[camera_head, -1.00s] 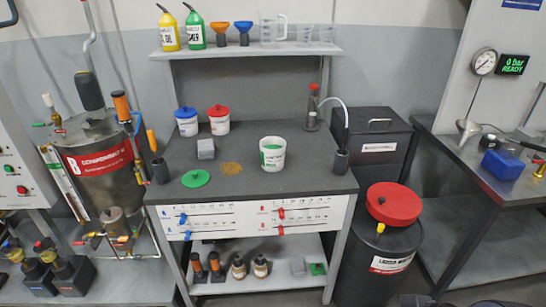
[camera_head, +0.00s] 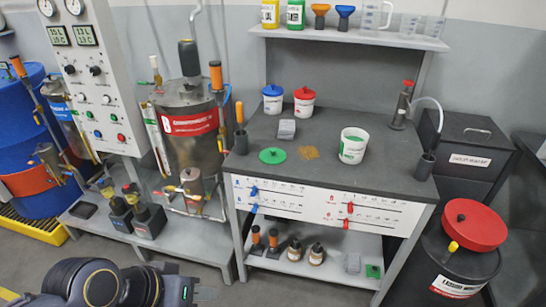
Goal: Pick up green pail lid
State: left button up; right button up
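The green pail lid (camera_head: 272,156) lies flat on the dark worktop, near its front left edge. The open white pail with a green label (camera_head: 353,146) stands to its right, with no lid on it. My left gripper (camera_head: 203,293) shows at the bottom left edge of the view, low in front of the bench and well apart from the lid. Its fingers are small and partly cut off, so I cannot tell whether they are open. My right gripper is out of view.
A dark cup (camera_head: 241,142) is at the worktop's left edge. Floor in front is clear.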

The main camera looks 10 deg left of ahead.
aim_at(271, 156)
jog(key=i+j, duration=0.15)
jog(key=i, duration=0.5)
jog(key=i+j, duration=0.15)
jog(key=i, duration=0.55)
jog(key=j+u, duration=0.05)
